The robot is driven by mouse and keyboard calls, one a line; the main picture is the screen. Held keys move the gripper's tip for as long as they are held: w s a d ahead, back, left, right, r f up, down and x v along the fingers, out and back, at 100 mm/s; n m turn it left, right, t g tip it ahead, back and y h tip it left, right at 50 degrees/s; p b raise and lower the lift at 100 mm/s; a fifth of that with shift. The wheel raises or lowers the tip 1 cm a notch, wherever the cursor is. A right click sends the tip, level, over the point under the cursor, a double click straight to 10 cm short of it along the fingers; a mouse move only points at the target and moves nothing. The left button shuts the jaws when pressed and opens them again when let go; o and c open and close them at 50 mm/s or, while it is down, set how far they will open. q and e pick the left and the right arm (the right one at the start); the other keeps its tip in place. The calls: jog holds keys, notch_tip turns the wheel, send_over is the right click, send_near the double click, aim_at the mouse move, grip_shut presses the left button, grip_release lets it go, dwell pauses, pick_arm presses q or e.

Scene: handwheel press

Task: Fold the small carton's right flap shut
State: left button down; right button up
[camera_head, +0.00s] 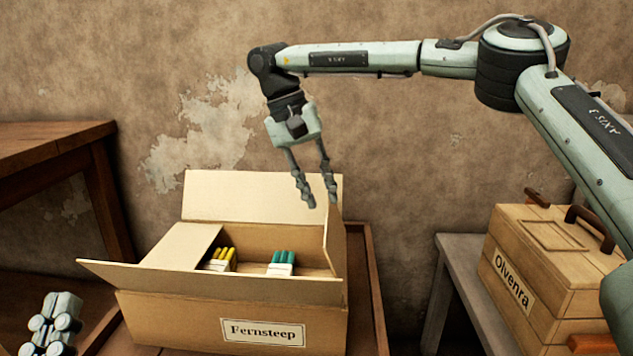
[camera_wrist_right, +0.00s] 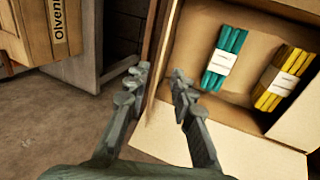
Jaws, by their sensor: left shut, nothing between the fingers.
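The small carton (camera_head: 190,315), labelled Fernsteep, is open on top. Its right flap (camera_head: 333,240) stands roughly upright at the right side. Its left flap (camera_head: 182,245) lies folded inward, its back flap (camera_head: 255,197) stands up, and its front flap (camera_head: 215,284) spreads outward. My right gripper (camera_head: 320,200) is open and empty, pointing down above the right flap. In the right wrist view its fingers (camera_wrist_right: 155,88) are apart near the carton's right edge; contact with the flap cannot be told. My left gripper (camera_head: 55,325) is shut and empty, left of the carton.
Green bundles (camera_head: 281,263) and yellow bundles (camera_head: 222,259) lie inside the carton. A wooden-rimmed surface (camera_head: 366,290) holds the carton. A wooden box (camera_head: 545,255) labelled Olvenra stands on a grey table (camera_head: 465,262) at right. A brown table (camera_head: 50,145) is at left.

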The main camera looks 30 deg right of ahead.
jog(key=shift+v, duration=1)
